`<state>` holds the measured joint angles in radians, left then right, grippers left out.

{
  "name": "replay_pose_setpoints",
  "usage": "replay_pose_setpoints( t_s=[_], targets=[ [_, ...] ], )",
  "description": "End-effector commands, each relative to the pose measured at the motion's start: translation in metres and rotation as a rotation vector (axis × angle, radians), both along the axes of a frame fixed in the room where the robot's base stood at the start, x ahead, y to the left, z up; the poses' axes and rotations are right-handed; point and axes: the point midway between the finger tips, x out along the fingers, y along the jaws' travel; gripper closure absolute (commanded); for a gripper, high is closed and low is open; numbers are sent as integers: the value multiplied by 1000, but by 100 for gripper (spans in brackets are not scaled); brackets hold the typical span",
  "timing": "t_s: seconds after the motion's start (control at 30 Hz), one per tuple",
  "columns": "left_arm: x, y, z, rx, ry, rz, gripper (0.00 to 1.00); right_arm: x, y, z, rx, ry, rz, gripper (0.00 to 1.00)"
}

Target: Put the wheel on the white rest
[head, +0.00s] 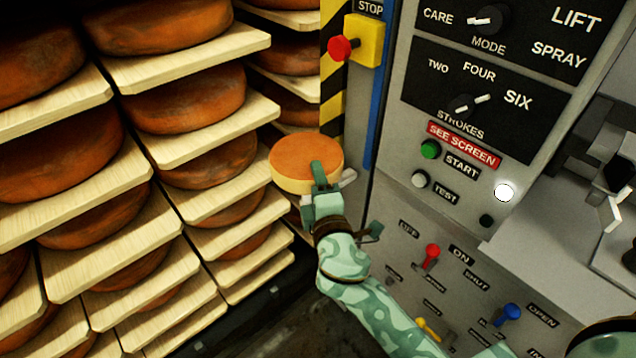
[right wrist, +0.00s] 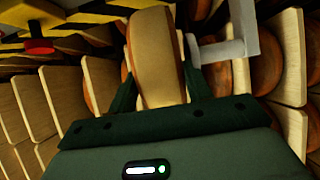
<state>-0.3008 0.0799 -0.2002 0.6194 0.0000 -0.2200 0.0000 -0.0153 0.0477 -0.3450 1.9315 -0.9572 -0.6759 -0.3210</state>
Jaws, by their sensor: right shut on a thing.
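A small cheese wheel (head: 300,152) with an orange top and a pale side is in my right gripper (head: 321,178), in front of the shelves and left of the machine panel. In the right wrist view the wheel (right wrist: 155,50) sits between the two dark fingers of my right gripper (right wrist: 158,88), which is shut on it. A pale grey-white bracket (right wrist: 228,48) stands close to the right finger there. A light piece (head: 348,178) shows beside the gripper in the head view. I cannot tell whether this is the white rest. My left gripper is not in view.
Shelves of large orange wheels (head: 60,165) on pale boards (head: 205,140) fill the left. The grey machine panel (head: 390,190) with knobs and levers is on the right. A red stop button (head: 340,48) sticks out above the held wheel. A grey ledge (head: 535,245) juts out at right.

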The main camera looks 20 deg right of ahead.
Motion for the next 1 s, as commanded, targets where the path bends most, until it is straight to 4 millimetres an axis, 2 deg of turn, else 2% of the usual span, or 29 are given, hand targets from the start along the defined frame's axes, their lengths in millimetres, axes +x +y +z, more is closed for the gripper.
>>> replay_pose_setpoints(
  t_s=[0.03,0.07,0.47,0.5,0.57,0.9,1.0],
  targets=[
    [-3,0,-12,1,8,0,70,1,0,-10,0,-5,1,100],
    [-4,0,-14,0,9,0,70,1,0,-11,0,-6,1,100],
    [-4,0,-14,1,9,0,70,0,0,-11,1,-7,0,100],
    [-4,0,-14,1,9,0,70,0,0,-14,0,-1,0,45],
    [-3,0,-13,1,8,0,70,0,0,-13,0,-1,0,29],
    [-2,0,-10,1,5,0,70,-1,0,-9,0,-2,0,29],
    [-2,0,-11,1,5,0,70,-14,3,-12,0,1,1,29]
  ],
)
